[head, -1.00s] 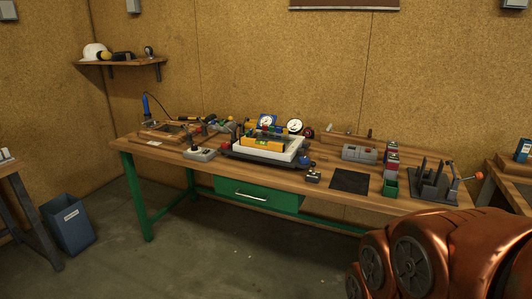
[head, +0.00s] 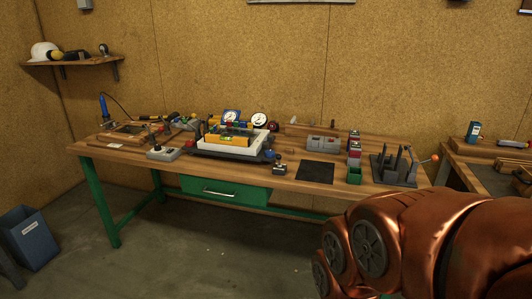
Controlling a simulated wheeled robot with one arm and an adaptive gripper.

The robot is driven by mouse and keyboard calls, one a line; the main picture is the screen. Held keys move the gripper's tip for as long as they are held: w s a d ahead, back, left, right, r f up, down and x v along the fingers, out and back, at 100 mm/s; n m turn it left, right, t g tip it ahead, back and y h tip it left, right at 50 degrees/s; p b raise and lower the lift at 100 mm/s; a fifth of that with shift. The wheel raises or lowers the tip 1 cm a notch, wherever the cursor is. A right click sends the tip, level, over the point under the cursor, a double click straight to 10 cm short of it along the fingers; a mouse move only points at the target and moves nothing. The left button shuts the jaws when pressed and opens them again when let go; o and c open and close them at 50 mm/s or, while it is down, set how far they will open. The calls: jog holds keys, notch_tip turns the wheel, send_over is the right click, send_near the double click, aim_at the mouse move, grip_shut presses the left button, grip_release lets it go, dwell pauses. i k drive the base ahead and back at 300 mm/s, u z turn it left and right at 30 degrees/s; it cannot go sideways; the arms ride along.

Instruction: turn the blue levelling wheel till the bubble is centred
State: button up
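A white tilting frame (head: 217,147) sits on a dark base on the wooden workbench (head: 327,197). A yellow spirit level (head: 219,140) with a small green vial lies on the frame. The bubble is too small to make out. A small blue wheel (head: 270,155) shows at the right end of the base. It appears to be the levelling wheel, partly lost among dark parts. My copper arm fills the lower right, well in front of the bench. My gripper is out of the picture.
A grey box with a stick (head: 163,153) stands left of the frame. Open floor lies before the bench; a blue bin (head: 28,237) stands at left.

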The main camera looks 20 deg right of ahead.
aim_at(269, 154)
jog(key=u, duration=0.65)
jog(key=i, duration=1.55)
jog(key=z, duration=0.55)
jog(key=i, duration=0.55)
jog(key=z, duration=0.35)
